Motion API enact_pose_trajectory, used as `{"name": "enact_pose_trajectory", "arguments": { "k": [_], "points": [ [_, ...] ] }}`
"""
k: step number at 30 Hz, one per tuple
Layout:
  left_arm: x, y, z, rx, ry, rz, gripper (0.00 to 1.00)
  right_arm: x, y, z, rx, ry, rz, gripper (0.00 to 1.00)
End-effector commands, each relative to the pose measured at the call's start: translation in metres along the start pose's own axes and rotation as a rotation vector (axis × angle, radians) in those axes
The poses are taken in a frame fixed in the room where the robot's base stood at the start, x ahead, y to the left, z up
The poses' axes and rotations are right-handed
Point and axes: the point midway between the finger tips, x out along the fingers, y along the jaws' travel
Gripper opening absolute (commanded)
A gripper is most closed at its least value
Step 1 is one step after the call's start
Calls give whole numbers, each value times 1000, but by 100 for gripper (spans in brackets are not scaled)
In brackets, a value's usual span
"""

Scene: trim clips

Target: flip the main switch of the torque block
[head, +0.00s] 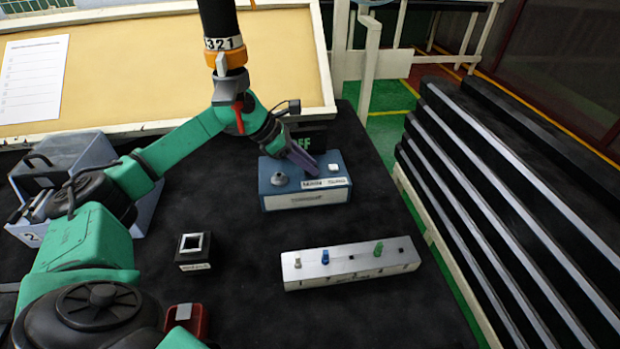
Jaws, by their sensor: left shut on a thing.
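The torque block is a blue box (278,202) on the black table. A grey round knob (279,179) stands on its left and a white button (333,168) on its right. Small white labels lie along its front top edge. My left gripper (314,172) reaches down onto the middle of the block's top, just behind the labels. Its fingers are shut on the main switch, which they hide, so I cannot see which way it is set. A green lit sign (303,142) ending in "FF" shows behind the block, partly covered by the gripper. My right gripper is not in view.
A white strip (340,276) with coloured pegs lies in front of the block. A small black square holder (195,250) and a red piece (187,319) are to the left. A grey bin (88,152) stands far left. A dark tool (219,20) hangs above.

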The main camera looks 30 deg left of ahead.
Motion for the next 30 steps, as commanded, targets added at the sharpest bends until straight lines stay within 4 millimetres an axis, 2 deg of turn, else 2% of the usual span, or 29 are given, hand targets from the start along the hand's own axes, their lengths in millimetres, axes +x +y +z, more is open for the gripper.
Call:
{"name": "enact_pose_trajectory", "arguments": {
  "k": [1, 11, 12, 13, 14, 24, 26, 30],
  "points": [
    [3, 0, -4, 0, -8, 0, 0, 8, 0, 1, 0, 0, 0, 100],
    [-1, 0, 0, 0, -18, -1, 0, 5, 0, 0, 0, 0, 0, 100],
    [-1, 0, 0, 0, -18, -1, 43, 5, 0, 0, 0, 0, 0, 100],
    [-1, 0, 0, 0, -18, -1, 54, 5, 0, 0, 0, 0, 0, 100],
    [-1, 0, 0, 0, -17, -1, 57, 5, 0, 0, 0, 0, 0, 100],
    [-4, 0, -1, 0, -17, 1, 57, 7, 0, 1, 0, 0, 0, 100],
    [-10, 1, -1, 0, -18, 3, 57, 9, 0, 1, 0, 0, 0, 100],
    [-41, 1, -4, 0, -17, 5, 57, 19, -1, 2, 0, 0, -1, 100]
  ]
}}
